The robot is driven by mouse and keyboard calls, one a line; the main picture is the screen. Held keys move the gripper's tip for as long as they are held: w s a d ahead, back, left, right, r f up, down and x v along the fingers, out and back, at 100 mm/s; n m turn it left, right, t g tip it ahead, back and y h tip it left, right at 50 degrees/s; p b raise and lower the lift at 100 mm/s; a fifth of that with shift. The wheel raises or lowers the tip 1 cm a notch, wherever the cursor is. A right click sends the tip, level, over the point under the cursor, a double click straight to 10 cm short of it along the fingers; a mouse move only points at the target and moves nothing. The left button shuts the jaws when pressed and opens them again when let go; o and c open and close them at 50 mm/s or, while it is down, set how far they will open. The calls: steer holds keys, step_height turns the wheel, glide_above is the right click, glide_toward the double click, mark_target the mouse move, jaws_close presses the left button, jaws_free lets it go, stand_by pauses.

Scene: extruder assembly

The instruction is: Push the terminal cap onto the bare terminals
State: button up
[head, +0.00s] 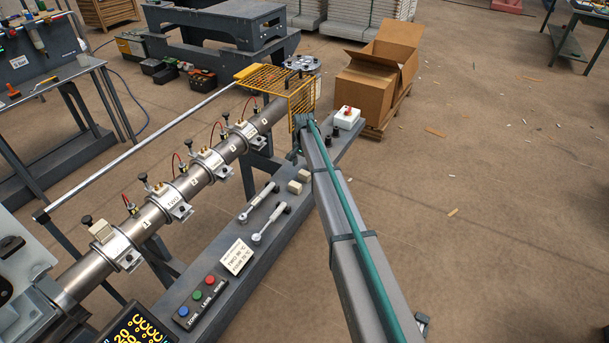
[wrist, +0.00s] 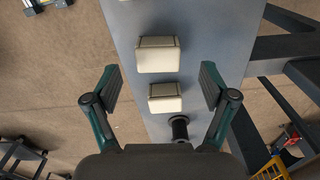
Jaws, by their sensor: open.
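Two beige block-shaped caps lie on the grey bench: a larger cap (wrist: 158,55) and a smaller cap (wrist: 165,97). In the head view they show as one cap (head: 294,187) and another cap (head: 304,175) beside my arm. My gripper (wrist: 160,88) is open and empty, its fingers to the left and right of the smaller cap, apart from it; its height above the bench is unclear. Another beige cap (head: 101,230) sits on the nearest heater band of the barrel. Other bands (head: 175,205) carry small brass-coloured fittings; bare terminals are too small to tell.
A black knob (wrist: 180,127) stands close to the smaller cap. Two silver-handled tools (head: 271,222), a sign (head: 236,256) and a button box (head: 202,297) occupy the nearer bench. A yellow guard (head: 292,85) and a white switch box (head: 346,118) are at the far end.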

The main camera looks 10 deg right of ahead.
mark_target(305, 172)
steer(key=shift+d+f+p, duration=0.15)
steer(key=shift+f+p, duration=0.45)
steer(key=shift+f, duration=1.3)
steer(key=c, duration=1.2)
